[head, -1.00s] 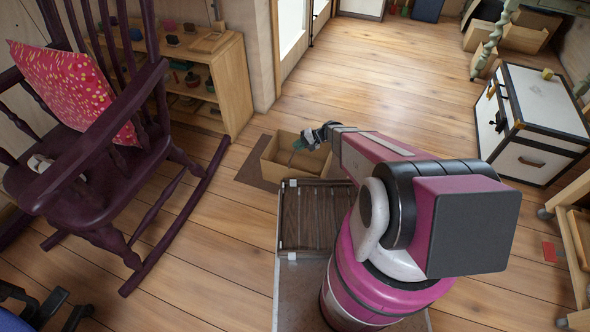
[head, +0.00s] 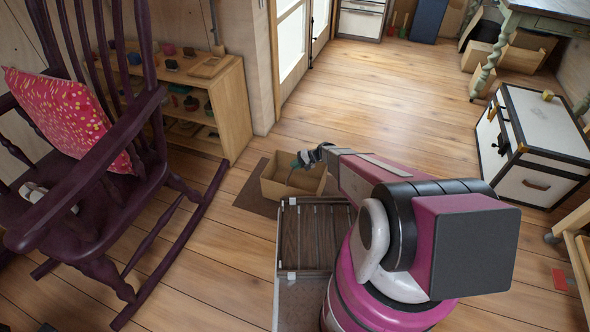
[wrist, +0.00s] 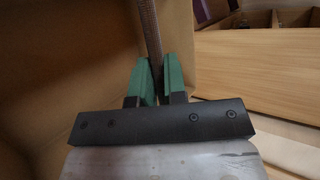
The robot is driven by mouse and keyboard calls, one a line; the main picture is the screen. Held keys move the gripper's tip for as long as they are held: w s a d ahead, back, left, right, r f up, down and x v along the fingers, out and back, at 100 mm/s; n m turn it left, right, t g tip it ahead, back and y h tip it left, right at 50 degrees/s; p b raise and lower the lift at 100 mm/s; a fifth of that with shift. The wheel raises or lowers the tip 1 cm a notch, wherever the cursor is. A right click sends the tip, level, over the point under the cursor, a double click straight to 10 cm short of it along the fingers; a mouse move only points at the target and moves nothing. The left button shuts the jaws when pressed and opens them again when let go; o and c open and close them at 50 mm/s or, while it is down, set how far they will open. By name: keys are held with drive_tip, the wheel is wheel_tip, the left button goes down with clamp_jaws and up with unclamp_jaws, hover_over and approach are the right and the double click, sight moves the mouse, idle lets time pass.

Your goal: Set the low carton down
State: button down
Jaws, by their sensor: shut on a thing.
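The low carton (head: 280,187) is an open brown cardboard box just beyond the front of my base in the head view. It appears upright over a dark mat (head: 251,199); I cannot tell whether its bottom touches. My gripper (head: 306,160) is at the carton's upper right side. In the wrist view, the green fingers of my gripper (wrist: 160,82) are closed on a thin brown wall edge (wrist: 151,35) of the carton. The carton's inside fills the left of that view. Part of the carton's right side is hidden by my arm in the head view.
A purple rocking chair (head: 92,215) with a pink cushion stands at left, its runner near the mat. A low wooden shelf (head: 236,105) stands behind the mat. A white trunk (head: 541,145) stands at right. The floor (head: 385,105) beyond my arm is clear.

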wheel_tip(320, 180, down, 4)
drive_tip(key=shift+r, duration=0.2)
drive_tip(key=c, duration=1.2)
unclamp_jaws()
drive_tip(key=shift+f, duration=0.1)
drive_tip(key=shift+o, duration=0.2)
